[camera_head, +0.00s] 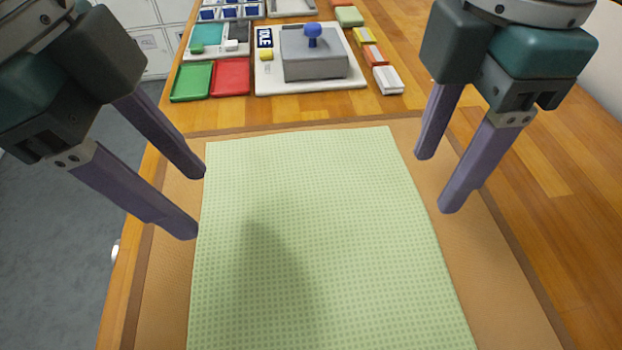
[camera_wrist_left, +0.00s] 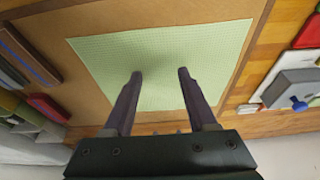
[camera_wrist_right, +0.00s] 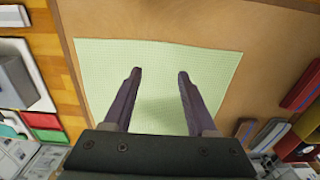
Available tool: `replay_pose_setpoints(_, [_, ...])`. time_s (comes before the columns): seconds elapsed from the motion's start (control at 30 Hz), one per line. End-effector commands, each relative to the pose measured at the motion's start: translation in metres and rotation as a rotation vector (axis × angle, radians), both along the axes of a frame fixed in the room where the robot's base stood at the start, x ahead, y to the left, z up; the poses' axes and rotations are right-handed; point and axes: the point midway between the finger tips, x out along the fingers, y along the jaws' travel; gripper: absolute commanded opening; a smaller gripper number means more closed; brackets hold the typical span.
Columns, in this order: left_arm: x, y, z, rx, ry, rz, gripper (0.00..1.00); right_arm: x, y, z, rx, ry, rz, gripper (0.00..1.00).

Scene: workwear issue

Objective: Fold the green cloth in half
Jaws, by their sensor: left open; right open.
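The green cloth (camera_head: 310,240) lies flat and spread out on a brown mat (camera_head: 500,290) on the wooden table. Its near edge runs out of the head view. It also shows whole or nearly so in the left wrist view (camera_wrist_left: 160,60) and the right wrist view (camera_wrist_right: 155,60). My left gripper (camera_head: 200,204) is open and empty by the cloth's left edge, towards its far left corner. My right gripper (camera_head: 431,184) is open and empty by the right edge, towards the far right corner. Both appear above the cloth, not touching it.
Behind the mat stands a grey block with a blue knob (camera_head: 312,55) on a white board. A green tray (camera_head: 191,82) and a red tray (camera_head: 231,77) lie left of it. Several small coloured blocks (camera_head: 374,56) lie right of it. The table right of the mat is clear.

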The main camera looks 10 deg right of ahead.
Motion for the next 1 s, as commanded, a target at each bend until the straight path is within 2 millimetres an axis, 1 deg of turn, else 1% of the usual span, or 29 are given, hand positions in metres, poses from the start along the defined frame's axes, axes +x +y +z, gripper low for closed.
replay_pose_setpoints(0.3, [-0.001, 0.0, -0.049, 0.002, 0.004, 0.002, 0.57, -0.001, 0.0, -0.049, -0.001, 0.003, -0.002, 0.57])
replay_pose_setpoints(0.4, [-0.001, 0.0, -0.062, 0.0, 0.003, 0.002, 0.57, 0.0, 0.0, -0.062, 0.0, 0.001, -0.002, 0.57])
replay_pose_setpoints(0.5, [0.0, 0.0, -0.07, 0.0, 0.001, 0.002, 0.57, 0.0, 0.0, -0.07, 0.0, 0.001, -0.002, 0.57])
replay_pose_setpoints(0.6, [0.0, 0.0, -0.074, 0.0, -0.001, 0.001, 0.57, 0.0, 0.0, -0.074, 0.001, -0.001, -0.001, 0.57])
replay_pose_setpoints(0.87, [0.0, 0.0, -0.075, 0.0, -0.002, 0.002, 0.57, 0.0, 0.0, -0.075, 0.001, -0.002, -0.001, 0.57])
replay_pose_setpoints(1.0, [0.0, 0.0, -0.078, 0.0, -0.002, 0.002, 0.57, 0.0, 0.0, -0.078, 0.001, -0.002, -0.001, 0.57])
